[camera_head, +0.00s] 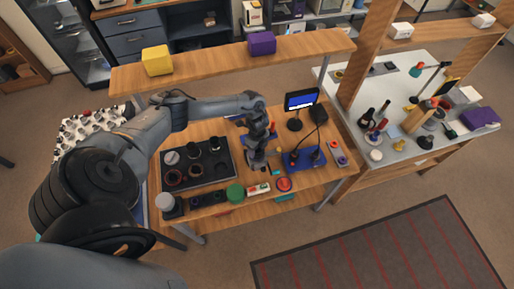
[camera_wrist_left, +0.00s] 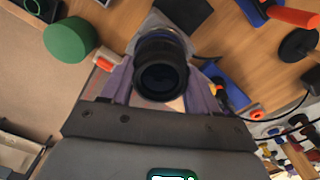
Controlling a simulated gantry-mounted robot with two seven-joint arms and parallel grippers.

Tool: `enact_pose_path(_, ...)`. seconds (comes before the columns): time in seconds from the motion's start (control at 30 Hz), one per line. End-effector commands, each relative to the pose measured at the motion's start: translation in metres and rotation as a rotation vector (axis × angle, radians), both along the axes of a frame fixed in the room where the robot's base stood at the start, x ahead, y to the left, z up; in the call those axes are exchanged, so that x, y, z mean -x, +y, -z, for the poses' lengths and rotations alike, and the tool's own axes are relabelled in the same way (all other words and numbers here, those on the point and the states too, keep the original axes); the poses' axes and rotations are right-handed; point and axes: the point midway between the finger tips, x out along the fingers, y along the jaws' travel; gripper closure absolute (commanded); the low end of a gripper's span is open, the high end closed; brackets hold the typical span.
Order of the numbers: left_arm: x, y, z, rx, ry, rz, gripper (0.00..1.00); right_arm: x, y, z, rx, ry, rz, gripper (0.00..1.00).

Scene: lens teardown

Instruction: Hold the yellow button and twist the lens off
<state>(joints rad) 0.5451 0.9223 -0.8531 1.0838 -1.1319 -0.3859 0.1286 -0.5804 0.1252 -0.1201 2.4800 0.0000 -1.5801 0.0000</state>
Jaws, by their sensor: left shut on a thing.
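My left gripper (camera_head: 257,160) reaches down over the front middle of the wooden workbench. In the left wrist view its two purple fingers (camera_wrist_left: 160,92) stand on either side of a black lens (camera_wrist_left: 161,66) and are shut on it. The lens points toward the wrist camera, with a grey plate-like part (camera_wrist_left: 160,22) behind it. In the head view the gripper mostly hides the lens. I cannot make out a yellow button in either view. My right gripper is in neither view.
Left of the gripper lies a dark tray (camera_head: 232,172) with several round parts. A green cylinder (camera_head: 235,193) and a red round button (camera_head: 284,184) are at the front edge. A blue base (camera_head: 304,159) and small monitor (camera_head: 301,101) stand to the right.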

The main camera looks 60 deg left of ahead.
Motion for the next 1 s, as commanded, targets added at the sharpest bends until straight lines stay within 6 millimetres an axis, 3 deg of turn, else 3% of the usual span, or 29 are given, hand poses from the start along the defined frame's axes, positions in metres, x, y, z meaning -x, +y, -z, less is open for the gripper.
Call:
enact_pose_path(0.6, -0.001, -0.001, -0.002, 0.002, -0.002, -0.197, 0.79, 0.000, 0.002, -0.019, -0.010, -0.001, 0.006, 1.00)
enact_pose_path(1.0, -0.002, -0.001, 0.000, 0.002, -0.003, -0.226, 0.79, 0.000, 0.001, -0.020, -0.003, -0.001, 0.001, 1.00)
